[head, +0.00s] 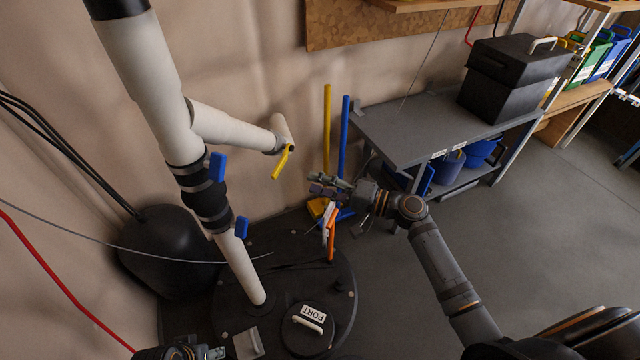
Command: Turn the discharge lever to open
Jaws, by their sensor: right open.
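A yellow lever (282,163) hangs at a slant from the end of the white side pipe (235,128); I take it to be the discharge lever, though no label on it can be read. My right gripper (322,188) is open, below and to the right of the yellow lever, apart from it in the picture; nothing shows between its fingers. Part of my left gripper (205,352) shows at the bottom edge, low and far from the lever. Its fingers are mostly cut off.
Blue handles (217,167) sit on the black pipe fitting (207,200). A black round lid with a port cover (308,330) lies below. A yellow pole (327,130) and a blue pole (345,135) lean at the wall. A grey bench (410,125) stands right.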

